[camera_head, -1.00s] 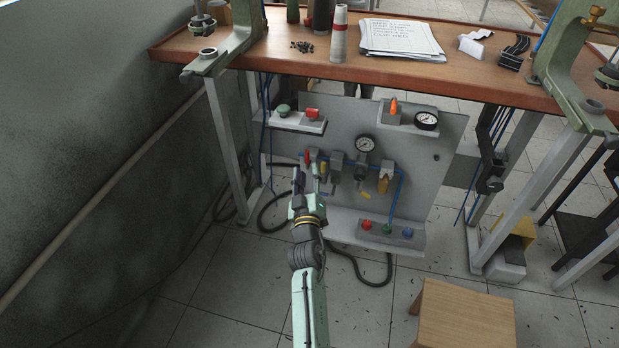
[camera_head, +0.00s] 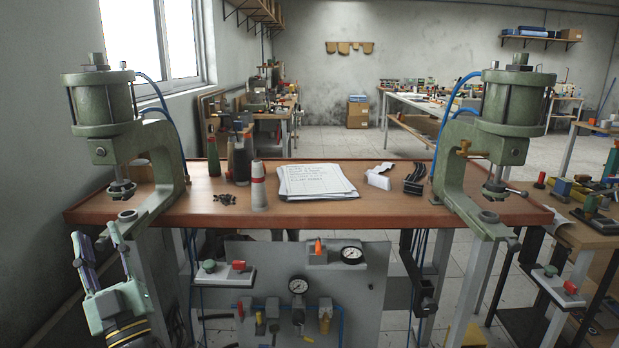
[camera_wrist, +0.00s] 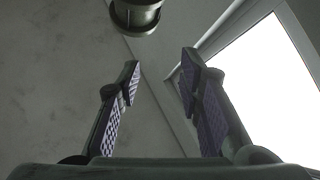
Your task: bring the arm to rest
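My gripper (camera_head: 97,244) is raised at the lower left in the head view, in front of the bench's left end and below the left press. Its two fingers point up and stand apart, with nothing between them. In the wrist view the open fingers (camera_wrist: 158,85) frame grey wall and part of the bright window. My arm below the gripper runs out of the bottom of the head view.
The left green press (camera_head: 103,105) is just above my gripper, and its underside shows in the wrist view (camera_wrist: 135,14). The valve panel (camera_head: 370,285) hangs below, and the right press (camera_head: 515,100) stands opposite.

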